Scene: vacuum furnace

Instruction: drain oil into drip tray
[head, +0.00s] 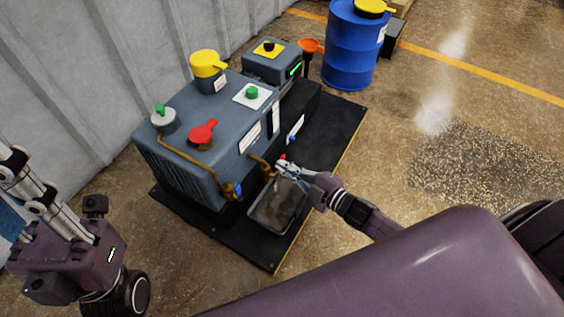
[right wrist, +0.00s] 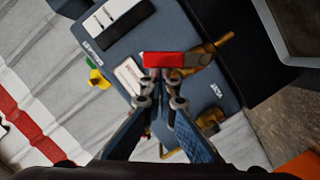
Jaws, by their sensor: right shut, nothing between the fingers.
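The grey-blue pump unit (head: 185,130) stands on a black mat. A brass drain fitting (head: 262,166) comes out of its front side, with a small red valve handle (head: 283,158) at its end. The grey drip tray (head: 288,222) lies on the mat below and in front of that fitting. My right gripper (head: 287,168) is at the fitting, above the tray's back edge. In the right wrist view, its shut fingertips (right wrist: 161,84) are right by the red handle (right wrist: 178,59), with nothing between them; I cannot tell whether they touch it.
A second brass pipe with a blue fitting (head: 236,190) runs down the unit's left front. A red lever (head: 204,131) and yellow cap (head: 207,63) are on top. The floor at right is free.

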